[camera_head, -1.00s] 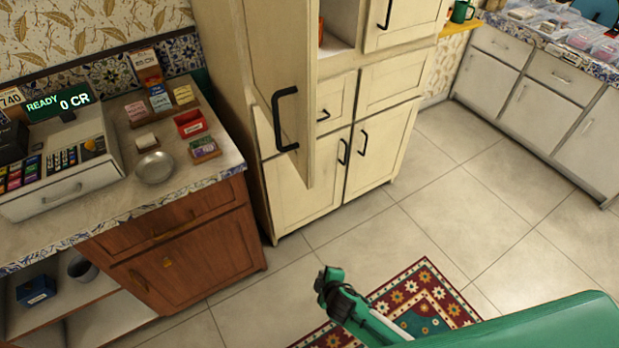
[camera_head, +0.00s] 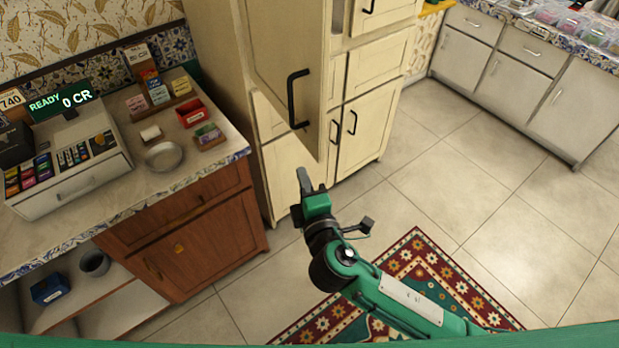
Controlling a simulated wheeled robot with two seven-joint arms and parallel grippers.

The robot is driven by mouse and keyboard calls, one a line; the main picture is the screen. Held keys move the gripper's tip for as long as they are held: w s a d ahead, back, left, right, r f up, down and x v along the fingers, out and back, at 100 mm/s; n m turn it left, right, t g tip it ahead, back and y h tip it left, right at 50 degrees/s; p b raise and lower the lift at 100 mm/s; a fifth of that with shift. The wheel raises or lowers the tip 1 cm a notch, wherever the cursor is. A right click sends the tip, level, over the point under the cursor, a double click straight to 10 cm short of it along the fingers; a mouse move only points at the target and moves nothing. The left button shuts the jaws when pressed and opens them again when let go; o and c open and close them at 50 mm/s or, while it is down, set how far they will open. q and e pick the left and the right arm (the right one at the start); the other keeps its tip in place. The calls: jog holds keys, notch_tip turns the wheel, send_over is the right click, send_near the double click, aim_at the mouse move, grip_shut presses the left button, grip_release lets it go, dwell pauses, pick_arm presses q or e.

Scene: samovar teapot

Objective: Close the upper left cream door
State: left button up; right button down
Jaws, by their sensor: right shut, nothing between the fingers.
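The upper left cream door (camera_head: 280,62) stands swung open from the tall cream cabinet, its black bar handle (camera_head: 292,98) facing me. Its free edge points toward me and hides part of the cabinet front. My right gripper (camera_head: 304,180) is shut and empty. It is just below the door's lower corner in the picture, in front of the lower cream doors. I cannot tell whether it touches the door; it looks apart from it. My left gripper is not in view.
A brown wooden counter (camera_head: 185,235) with a cash register (camera_head: 68,170) and a metal bowl (camera_head: 164,156) stands at the left. A patterned rug (camera_head: 430,258) lies on the tiled floor. Grey cabinets (camera_head: 520,80) are at the back right. The floor between is clear.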

aim_at(312, 150)
jog(key=w+p, duration=0.1)
jog(key=w, duration=0.1)
jog(key=w+d+p, duration=0.1)
jog(key=w, duration=0.2)
jog(key=w+p, duration=0.1)
jog(key=w, duration=0.2)
jog(key=shift+w+d, duration=0.25)
jog(key=shift+d, duration=0.1)
jog(key=shift+d, duration=0.1)
